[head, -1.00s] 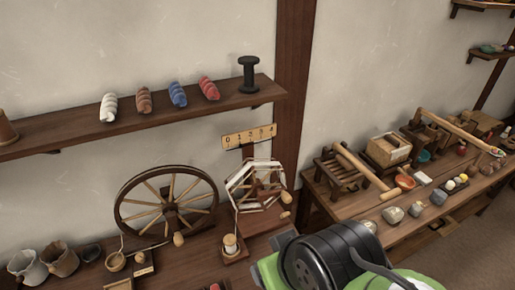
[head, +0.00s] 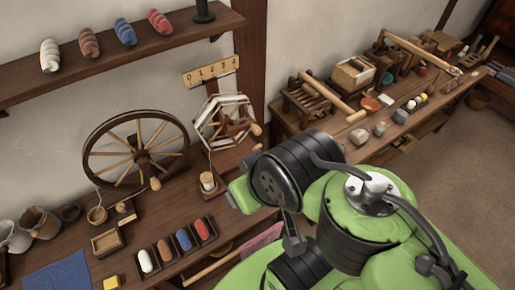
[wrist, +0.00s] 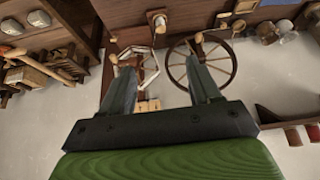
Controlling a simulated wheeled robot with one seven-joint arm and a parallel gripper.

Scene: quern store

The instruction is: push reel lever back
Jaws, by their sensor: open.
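The reel (head: 208,124), a pale wound hexagonal frame with wooden handles, stands on the wall-side bench, right of the spoked wheel (head: 89,163). A short wooden knob (head: 256,129) sticks out at its right side; I cannot tell whether this is the lever. In the wrist view the scene is upside down, with the reel (wrist: 155,68) beyond one finger and the wheel (wrist: 232,72) beyond the other. My gripper (wrist: 160,78) is open and empty, its fingers spread wide and apart from the reel. My arm hides part of the bench in the head view.
A spool (head: 207,183) on a small stand is in front of the reel. A tray (head: 166,267) holds several coloured rolls. A numbered plate (head: 207,71) is on the wall above the reel. The side bench (head: 361,154) carries tools and stones; floor (head: 470,190) is clear at right.

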